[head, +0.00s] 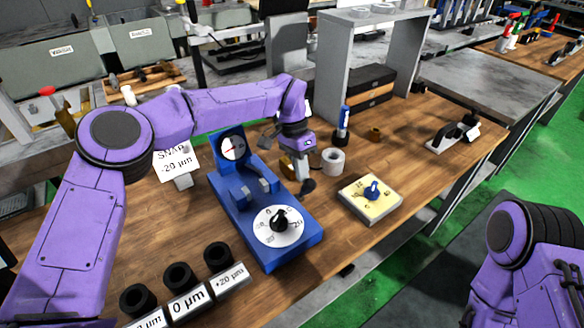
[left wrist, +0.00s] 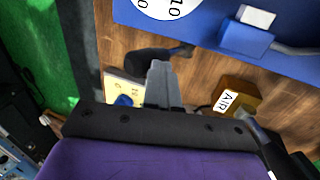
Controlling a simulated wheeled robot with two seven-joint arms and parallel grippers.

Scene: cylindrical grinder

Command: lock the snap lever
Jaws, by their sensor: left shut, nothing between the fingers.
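The blue gauge fixture (head: 250,232) stands on the bench with a round dial gauge at its back and a black knob on a white scale in front. A black-ended lever (head: 308,185) sticks out at its right side; I take it for the snap lever. It also shows in the left wrist view (left wrist: 150,62), beside the fixture's blue edge. My left gripper (head: 303,180) points down right at the black end, shut and empty. In the left wrist view its closed fingers (left wrist: 158,70) overlap the black end; contact cannot be told. My right gripper is out of view.
A brass block marked AIR (left wrist: 237,97) is close to the left fingers. A cream plate with a blue knob (head: 371,198), a white roll (head: 333,161) and a blue-black bottle (head: 343,124) stand to the right. Black rings (head: 178,275) line the front.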

